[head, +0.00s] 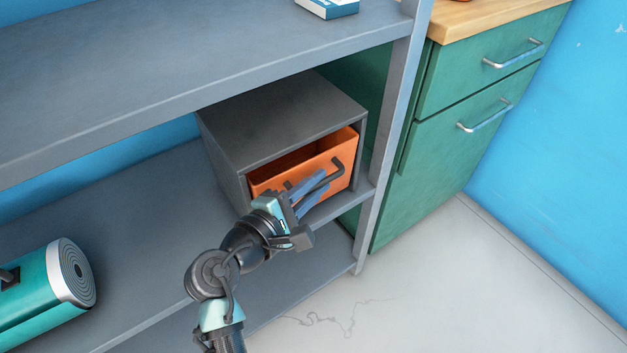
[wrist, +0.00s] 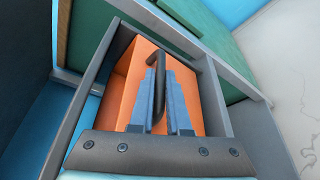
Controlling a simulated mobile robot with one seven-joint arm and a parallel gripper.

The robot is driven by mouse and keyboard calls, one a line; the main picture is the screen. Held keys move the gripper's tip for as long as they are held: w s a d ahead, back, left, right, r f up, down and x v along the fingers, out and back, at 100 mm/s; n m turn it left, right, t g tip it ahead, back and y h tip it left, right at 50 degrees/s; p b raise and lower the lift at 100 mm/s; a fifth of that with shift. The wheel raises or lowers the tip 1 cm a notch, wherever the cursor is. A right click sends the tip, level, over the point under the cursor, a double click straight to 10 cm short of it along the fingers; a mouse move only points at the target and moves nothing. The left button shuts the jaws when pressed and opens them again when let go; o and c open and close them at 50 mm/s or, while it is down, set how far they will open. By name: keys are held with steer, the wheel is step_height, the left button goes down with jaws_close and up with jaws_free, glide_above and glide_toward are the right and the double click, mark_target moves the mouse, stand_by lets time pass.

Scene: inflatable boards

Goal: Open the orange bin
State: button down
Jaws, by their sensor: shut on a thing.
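The orange bin (head: 270,184) sits inside a grey box-shaped housing (head: 283,117) on a shelf. A dark gap shows above the bin's front rim. The bin also fills the middle of the wrist view (wrist: 124,90). Its front has a dark bar handle (head: 338,162), which also shows in the wrist view (wrist: 160,62). My gripper (head: 322,178) is at the bin's front, with its blue fingers on either side of the handle and shut on it. The fingers hide part of the handle and bin front.
The grey shelf unit (head: 130,88) has a board above the housing and an upright post (head: 389,120) close to its right. A teal roll (head: 45,290) lies on the left. A green cabinet (head: 440,165) stands at right. The pale floor (head: 430,290) in front is clear.

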steer(key=s+d+f+m+t+b, duration=0.2)
steer(key=s+d+f+m+b, duration=0.1)
steer(key=b, duration=0.3)
steer(key=shift+s+d+f+m+b, duration=0.15)
steer(key=shift+s+f+m+b, duration=0.15)
steer(key=shift+s+f+m, duration=0.55)
steer(key=c, duration=1.2)
jaws_free()
steer(key=shift+o, duration=0.2)
steer(key=shift+h, duration=0.3)
steer(key=shift+s, duration=0.15)
